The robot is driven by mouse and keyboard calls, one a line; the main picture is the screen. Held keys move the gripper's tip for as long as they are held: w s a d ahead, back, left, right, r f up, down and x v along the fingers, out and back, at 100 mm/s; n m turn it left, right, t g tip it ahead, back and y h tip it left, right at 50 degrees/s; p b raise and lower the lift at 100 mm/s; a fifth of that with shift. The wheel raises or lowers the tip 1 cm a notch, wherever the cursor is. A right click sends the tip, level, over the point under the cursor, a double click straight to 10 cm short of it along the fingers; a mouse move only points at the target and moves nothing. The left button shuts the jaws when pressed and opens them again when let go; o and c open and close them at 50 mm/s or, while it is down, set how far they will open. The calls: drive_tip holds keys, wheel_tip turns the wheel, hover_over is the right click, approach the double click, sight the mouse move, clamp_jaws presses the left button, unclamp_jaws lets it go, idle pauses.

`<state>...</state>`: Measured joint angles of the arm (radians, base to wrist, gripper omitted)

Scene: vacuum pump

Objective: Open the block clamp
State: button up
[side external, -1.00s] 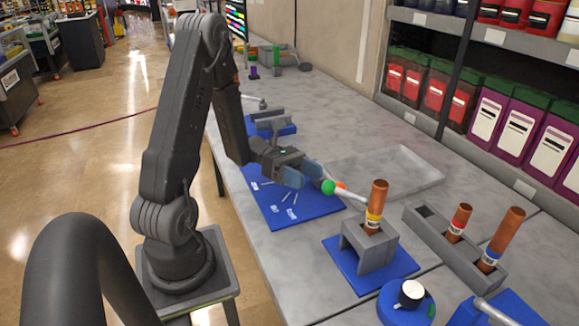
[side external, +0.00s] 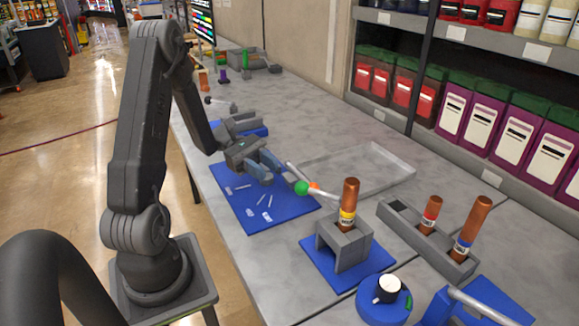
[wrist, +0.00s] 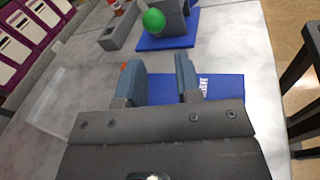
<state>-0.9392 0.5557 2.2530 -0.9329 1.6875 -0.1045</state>
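The block clamp (side external: 346,247) is a grey block on a blue plate, holding an upright brown bottle (side external: 349,200) with a yellow label. A pale lever with a green ball (side external: 302,187) reaches out from it toward my gripper. An orange spot (side external: 314,185) shows beside the ball. My gripper (side external: 275,170) is over the table, just left of the green ball. In the wrist view, my gripper (wrist: 160,62) has two blue-grey fingers apart with nothing between them. The green ball (wrist: 154,20) lies beyond the fingertips, in line with the gap.
A blue mat (side external: 243,200) with small labels and pins lies below my gripper. A clear shallow tray (side external: 375,165) is behind. A grey rack (side external: 455,252) with two brown bottles and a blue round base with a knob (side external: 388,289) stand to the right. Shelves line the back wall.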

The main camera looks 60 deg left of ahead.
sight(317, 192)
drive_tip(key=w+m+g+y, duration=0.1)
drive_tip(key=m+g, duration=0.1)
drive_tip(key=m, duration=0.3)
drive_tip(key=w+r+m+g+y, duration=0.1)
drive_tip(key=m+g, duration=0.1)
drive_tip(key=m, duration=0.3)
drive_tip(key=w+d+r+m+g+y, duration=0.1)
drive_tip(key=m+g, duration=0.1)
drive_tip(key=m, duration=0.4)
drive_tip(key=shift+r, duration=0.2)
clamp_jaws()
drive_tip(key=w+d+r+m+g+y, duration=0.1)
drive_tip(key=w+r+m+y, duration=0.35)
drive_tip(key=m, duration=1.05)
drive_tip(key=w+d+r+m+y, duration=0.1)
drive_tip(key=w+r+m+y, duration=0.35)
drive_tip(key=m, duration=1.05)
drive_tip(key=shift+y, duration=0.9)
drive_tip(key=x, duration=0.2)
drive_tip(key=s+x, duration=0.1)
drive_tip(key=x, duration=0.4)
drive_tip(key=shift+s+d+f, duration=0.2)
drive_tip(key=shift+s+f, duration=0.05)
drive_tip(key=shift+s, duration=0.15)
drive_tip(key=shift+s+d+f, duration=0.35)
drive_tip(key=shift+s+d, duration=0.35)
drive_tip(key=shift+d, duration=0.05)
drive_tip(key=shift+s+d+f, duration=0.35)
drive_tip(key=shift+s+d, duration=0.35)
drive_tip(key=shift+d, duration=0.05)
